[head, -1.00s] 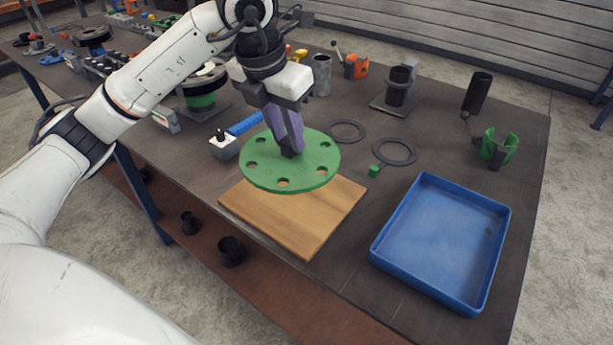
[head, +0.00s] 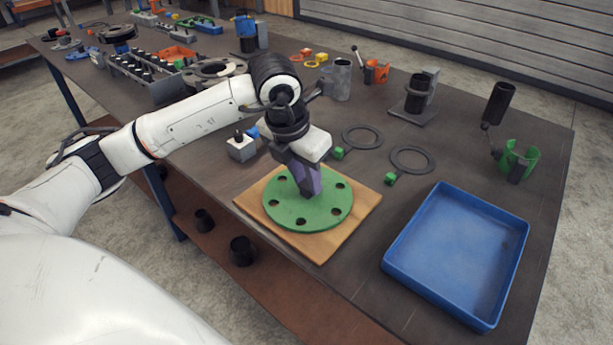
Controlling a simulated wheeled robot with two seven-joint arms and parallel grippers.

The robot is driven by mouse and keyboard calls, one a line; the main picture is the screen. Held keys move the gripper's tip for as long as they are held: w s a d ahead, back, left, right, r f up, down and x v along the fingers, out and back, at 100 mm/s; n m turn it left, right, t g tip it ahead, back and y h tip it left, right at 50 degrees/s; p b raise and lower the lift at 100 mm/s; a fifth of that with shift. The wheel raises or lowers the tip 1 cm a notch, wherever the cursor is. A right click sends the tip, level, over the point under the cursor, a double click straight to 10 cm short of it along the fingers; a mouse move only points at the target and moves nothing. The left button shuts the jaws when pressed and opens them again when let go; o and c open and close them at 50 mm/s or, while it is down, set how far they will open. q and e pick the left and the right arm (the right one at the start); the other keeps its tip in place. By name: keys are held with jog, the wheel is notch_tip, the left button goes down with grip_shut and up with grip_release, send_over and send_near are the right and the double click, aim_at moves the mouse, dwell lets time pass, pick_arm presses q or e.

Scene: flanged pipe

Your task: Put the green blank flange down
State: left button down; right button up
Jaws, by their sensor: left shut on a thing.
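The green blank flange (head: 325,213) is a flat round disc with several bolt holes around its rim. It lies level over the wooden board (head: 343,240) and looks to be on it or just above it; I cannot tell if they touch. My left gripper (head: 310,192) points down at the middle of the flange and is shut on its centre. The fingers hide what they grip there. My right gripper is not in view.
A blue tray (head: 455,255) stands empty right of the board. Two dark gasket rings (head: 412,160) with green tabs lie behind it. A grey block (head: 241,148) stands behind the board. A black cup on a stand (head: 416,95) and a green holder (head: 518,160) stand farther back.

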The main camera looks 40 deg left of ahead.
aim_at(297, 204)
pick_arm(q)
jog(key=shift+r, duration=0.1)
jog(key=c, duration=1.5)
grip_release()
jog(key=shift+f, duration=0.2)
jog(key=shift+o, duration=0.2)
jog(key=v, duration=1.2)
jog(key=shift+r, duration=0.2)
